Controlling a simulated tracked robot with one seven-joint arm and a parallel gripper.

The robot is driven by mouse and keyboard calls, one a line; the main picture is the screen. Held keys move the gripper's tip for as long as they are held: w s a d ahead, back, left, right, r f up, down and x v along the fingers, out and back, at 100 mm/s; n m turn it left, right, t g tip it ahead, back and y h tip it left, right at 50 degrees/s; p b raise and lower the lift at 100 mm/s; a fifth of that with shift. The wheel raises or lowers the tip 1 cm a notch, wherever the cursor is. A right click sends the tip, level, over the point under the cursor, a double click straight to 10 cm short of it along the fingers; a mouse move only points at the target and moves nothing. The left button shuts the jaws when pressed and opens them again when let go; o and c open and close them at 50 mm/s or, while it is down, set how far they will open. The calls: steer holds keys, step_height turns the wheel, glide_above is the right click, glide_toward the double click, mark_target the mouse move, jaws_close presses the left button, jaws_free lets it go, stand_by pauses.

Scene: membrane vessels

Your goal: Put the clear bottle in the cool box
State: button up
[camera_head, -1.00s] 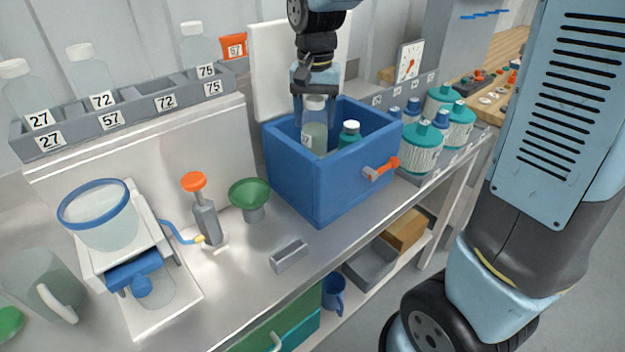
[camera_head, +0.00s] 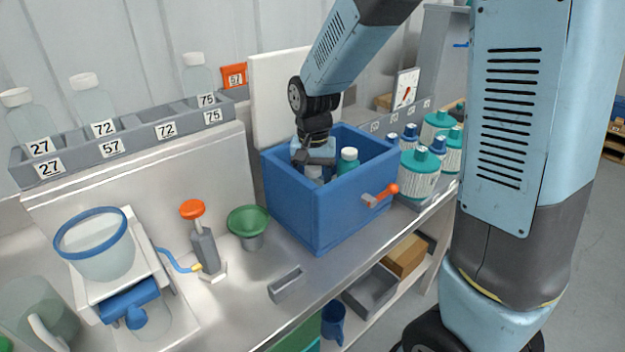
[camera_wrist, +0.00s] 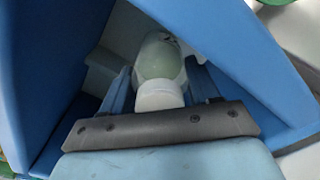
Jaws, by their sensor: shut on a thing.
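The cool box (camera_head: 318,215) is a blue open box on the bench, with its white lid (camera_head: 283,85) standing up behind it. My gripper (camera_head: 314,165) reaches down into the box. It is shut on the clear bottle (camera_head: 313,173), of which only a small part shows in the head view. In the wrist view the clear bottle (camera_wrist: 160,60) lies between my fingers (camera_wrist: 160,92), its white cap (camera_wrist: 158,97) toward the palm. Blue box walls surround it there. I cannot tell whether its base touches the box floor. A teal bottle with a white cap (camera_head: 348,160) stands inside to the right.
An orange-ended latch (camera_head: 382,195) sticks out of the box front. Left of the box are a green funnel (camera_head: 248,220) and an orange-topped tool (camera_head: 203,235). Teal and white bottles (camera_head: 420,172) stand close on the right. A rack with numbered bottles (camera_head: 125,132) runs behind.

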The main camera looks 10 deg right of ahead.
steer(key=shift+f, duration=0.1)
steer(key=o, duration=1.3)
step_height(320, 180, up, 12)
steer(key=shift+r, duration=0.15)
steer(key=shift+s+d+r+n+t, duration=0.35)
steer(key=shift+s+d+r+t, duration=0.65)
steer(key=shift+s+d, duration=1.85)
steer(key=shift+s+d+r+n+t, duration=0.4)
steer(key=shift+s+d+r+t, duration=0.55)
steer(key=shift+s+d, duration=1.85)
steer(key=shift+s+d+r+n+t, duration=0.35)
steer(key=shift+s+d+r+t, duration=0.65)
steer(key=shift+s+d, duration=1.8)
steer(key=shift+s+a+r, duration=0.15)
steer(key=shift+s+a, duration=0.2)
